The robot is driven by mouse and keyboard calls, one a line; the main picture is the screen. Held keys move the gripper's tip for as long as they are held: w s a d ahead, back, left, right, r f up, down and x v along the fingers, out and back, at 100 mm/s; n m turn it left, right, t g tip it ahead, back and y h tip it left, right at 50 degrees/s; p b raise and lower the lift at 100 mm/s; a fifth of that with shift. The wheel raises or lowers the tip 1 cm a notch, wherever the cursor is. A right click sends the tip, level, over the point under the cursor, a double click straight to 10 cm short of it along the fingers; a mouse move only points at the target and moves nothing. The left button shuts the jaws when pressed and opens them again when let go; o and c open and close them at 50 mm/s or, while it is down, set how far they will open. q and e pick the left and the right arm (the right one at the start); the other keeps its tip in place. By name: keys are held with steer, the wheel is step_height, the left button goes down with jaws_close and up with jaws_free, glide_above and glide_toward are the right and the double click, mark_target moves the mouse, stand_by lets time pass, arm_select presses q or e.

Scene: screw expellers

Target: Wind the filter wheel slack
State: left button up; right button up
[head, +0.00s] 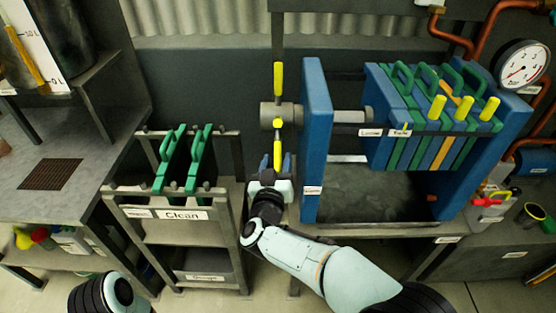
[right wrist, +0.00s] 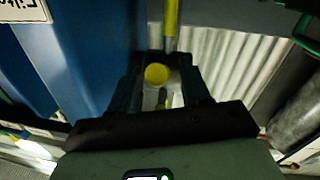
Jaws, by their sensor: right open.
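The filter wheel (head: 279,122) is on the left end of the blue filter press, seen nearly edge-on. It has a grey hub and yellow spokes, one pointing up and one pointing down. My right gripper (head: 275,168) is open just below the hub, with its fingers around or beside the lower yellow spoke. In the right wrist view, a round yellow spoke end (right wrist: 156,75) shows between the open fingers (right wrist: 163,92). I cannot tell whether the fingers touch it. My left gripper is out of view.
The blue press end plate (head: 316,140) stands close to the right of my right gripper. Green, blue and yellow plates (head: 430,120) hang farther right. A rack labelled Clean (head: 180,214) with green plates stands left. A pressure gauge (head: 522,65) is at upper right.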

steer(key=shift+w+d, duration=0.1)
steer(key=shift+w, duration=0.95)
jaws_close()
